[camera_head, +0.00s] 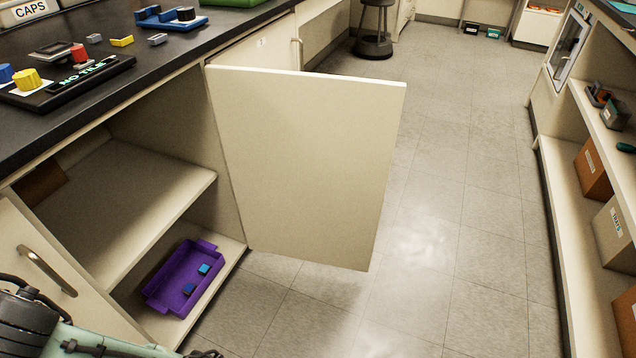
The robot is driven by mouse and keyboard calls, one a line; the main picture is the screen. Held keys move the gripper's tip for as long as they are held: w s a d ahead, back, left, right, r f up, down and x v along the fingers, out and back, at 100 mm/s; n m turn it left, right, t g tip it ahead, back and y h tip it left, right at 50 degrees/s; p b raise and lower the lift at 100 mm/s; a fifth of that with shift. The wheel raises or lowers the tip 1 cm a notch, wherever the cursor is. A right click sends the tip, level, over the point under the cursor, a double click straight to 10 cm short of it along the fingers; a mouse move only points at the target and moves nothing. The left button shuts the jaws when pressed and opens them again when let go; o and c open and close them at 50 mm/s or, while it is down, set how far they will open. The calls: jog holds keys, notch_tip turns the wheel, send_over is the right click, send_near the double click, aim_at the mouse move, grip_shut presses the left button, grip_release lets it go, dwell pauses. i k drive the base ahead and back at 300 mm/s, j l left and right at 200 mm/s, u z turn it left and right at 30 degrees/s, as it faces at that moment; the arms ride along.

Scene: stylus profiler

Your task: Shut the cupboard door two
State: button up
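A cream cupboard door (310,165) stands wide open under the black counter. It is hinged at the far side of the opening and sticks out to the right into the aisle. I see its plain inner face; no handle shows on it. The open cupboard has a middle shelf (130,200) and a lower floor with a purple tray (168,292) holding small blue blocks. Parts of my arm show at the bottom left corner. I cannot make out my gripper's fingers there.
A nearer door with a metal handle (46,270) is at the lower left. The grey floor (440,250) is clear around the open door. Shelves with boxes (616,235) line the right side. A dark stool (374,35) stands at the back. Small items lie on the counter (150,62).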

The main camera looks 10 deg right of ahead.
aim_at(309, 156)
jog(key=i+l+z, duration=0.15)
jog(key=z, duration=0.35)
jog(key=i+z, duration=0.25)
jog(key=z, duration=0.25)
jog(key=i+l+z, duration=0.1)
jog(key=i+z, duration=0.25)
jog(key=i, duration=0.3)
jog(key=i+j+z, duration=0.1)
jog(key=i+z, duration=0.25)
jog(key=i, duration=0.3)
jog(key=i+u, duration=0.25)
jog(key=i, duration=0.45)
jog(key=i+l+u, duration=0.25)
jog(key=i, duration=0.45)
jog(key=i+u, duration=0.2)
jog(key=i, duration=0.5)
jog(key=i+u, duration=0.2)
jog(key=i, duration=0.55)
jog(key=i+u, duration=0.1)
jog(key=u, duration=4.15)
jog(key=k+l+z, duration=0.25)
jog(key=k, duration=0.2)
